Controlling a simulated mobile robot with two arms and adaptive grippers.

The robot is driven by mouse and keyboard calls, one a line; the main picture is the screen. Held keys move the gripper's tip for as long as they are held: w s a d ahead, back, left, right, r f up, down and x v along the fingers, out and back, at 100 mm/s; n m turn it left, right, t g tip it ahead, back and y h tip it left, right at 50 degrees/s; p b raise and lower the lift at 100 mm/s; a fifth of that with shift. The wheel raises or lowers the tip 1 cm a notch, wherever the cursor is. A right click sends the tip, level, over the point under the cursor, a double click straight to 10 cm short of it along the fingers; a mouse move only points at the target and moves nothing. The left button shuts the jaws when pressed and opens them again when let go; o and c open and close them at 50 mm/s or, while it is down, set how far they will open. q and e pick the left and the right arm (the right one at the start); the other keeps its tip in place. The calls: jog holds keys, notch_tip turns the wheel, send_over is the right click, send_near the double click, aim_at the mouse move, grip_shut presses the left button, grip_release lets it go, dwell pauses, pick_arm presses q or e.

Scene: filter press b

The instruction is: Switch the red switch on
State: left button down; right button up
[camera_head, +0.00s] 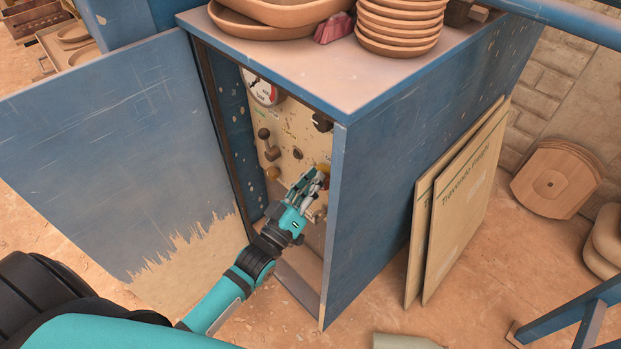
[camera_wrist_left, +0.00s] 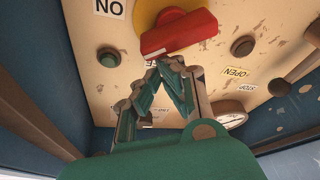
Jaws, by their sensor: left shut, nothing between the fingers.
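The red switch (camera_wrist_left: 178,33) is a red rotary knob on a yellow round base (camera_wrist_left: 150,14), on the beige control panel (camera_wrist_left: 105,35). In the left wrist view it is at the top middle, just beyond my fingertips. My left gripper (camera_wrist_left: 170,66) is shut and empty, its fingertips close below the knob; I cannot tell whether they touch it. In the head view my left gripper (camera_head: 318,174) reaches into the open blue cabinet (camera_head: 400,150), and its fingers hide most of the switch. My right gripper is not in view.
The cabinet door (camera_head: 130,150) stands open at the left. Dark knobs (camera_wrist_left: 244,46) and a lever (camera_head: 268,143) sit on the panel near the switch. A gauge (camera_head: 260,88) is at the panel's upper left. The cabinet's right wall is close beside my gripper.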

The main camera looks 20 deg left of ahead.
pick_arm(q)
jog(key=shift+s+d+f+m+g+h+b, duration=0.1)
jog(key=shift+s+d+f+m+g+h, duration=0.15)
jog(key=shift+m+h, duration=0.9)
jog(key=shift+d+f+m+h+b, duration=0.15)
jog(key=shift+d+m+h, duration=0.2)
jog(key=shift+m, duration=1.55)
jog(key=shift+s+d+f+m+g+h+b, duration=0.15)
jog(key=shift+d+m+h, duration=0.35)
jog(key=shift+m, duration=1.05)
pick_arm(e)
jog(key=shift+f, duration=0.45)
pick_arm(q)
jog(key=shift+a+f, duration=0.1)
